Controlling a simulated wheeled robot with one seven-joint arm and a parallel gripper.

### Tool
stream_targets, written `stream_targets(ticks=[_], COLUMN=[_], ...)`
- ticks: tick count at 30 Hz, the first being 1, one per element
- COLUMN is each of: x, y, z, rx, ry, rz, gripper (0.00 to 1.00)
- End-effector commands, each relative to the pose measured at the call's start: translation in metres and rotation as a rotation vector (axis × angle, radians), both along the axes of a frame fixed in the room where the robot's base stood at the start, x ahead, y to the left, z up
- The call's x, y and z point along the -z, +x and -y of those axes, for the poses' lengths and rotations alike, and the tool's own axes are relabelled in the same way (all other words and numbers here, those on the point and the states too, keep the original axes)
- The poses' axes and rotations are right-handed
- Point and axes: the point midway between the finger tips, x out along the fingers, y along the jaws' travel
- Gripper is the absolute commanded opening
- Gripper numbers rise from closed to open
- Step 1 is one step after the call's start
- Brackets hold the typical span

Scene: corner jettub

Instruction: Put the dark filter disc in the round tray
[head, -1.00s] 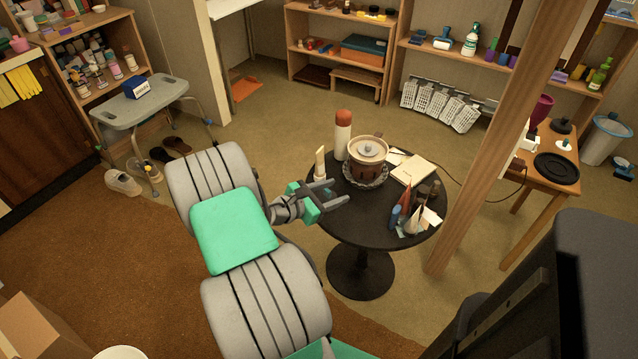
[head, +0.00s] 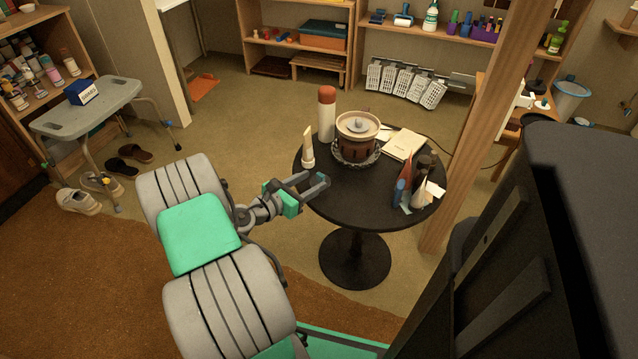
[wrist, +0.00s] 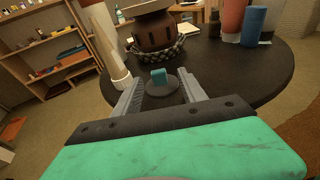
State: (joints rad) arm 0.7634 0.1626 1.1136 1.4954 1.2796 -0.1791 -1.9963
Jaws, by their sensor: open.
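A small dark disc with a teal upright grip, apparently the filter disc (wrist: 163,92), lies on the round black table (wrist: 225,75). In the wrist view it sits between and just beyond my open fingers, apart from both. A dark round tray-like piece (head: 534,119) shows only as a sliver on the wooden side table at the right, mostly hidden by the dark panel.
A brown lidded pot (head: 356,140) on a woven ring stands beyond the disc. A pale candle-like stick (head: 308,148) and a red-capped bottle (head: 327,115) stand left of it. A book (head: 403,145) and several upright items crowd the right side. A wooden post (head: 480,125) rises beside the table.

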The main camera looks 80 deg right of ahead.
Motion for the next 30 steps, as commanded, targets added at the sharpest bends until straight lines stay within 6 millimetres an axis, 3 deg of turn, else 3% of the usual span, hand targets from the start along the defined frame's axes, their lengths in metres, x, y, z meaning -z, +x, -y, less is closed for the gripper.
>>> stream_targets(ticks=[7,15,30], x=[0.009,0.008,0.008], y=[-0.019,-0.021,-0.021], z=[0.038,0.044,0.043], rx=[0.004,-0.001,0.000], ry=[-0.002,-0.001,0.000], rz=[0.002,0.001,0.001], gripper=[0.49,0.49,0.09])
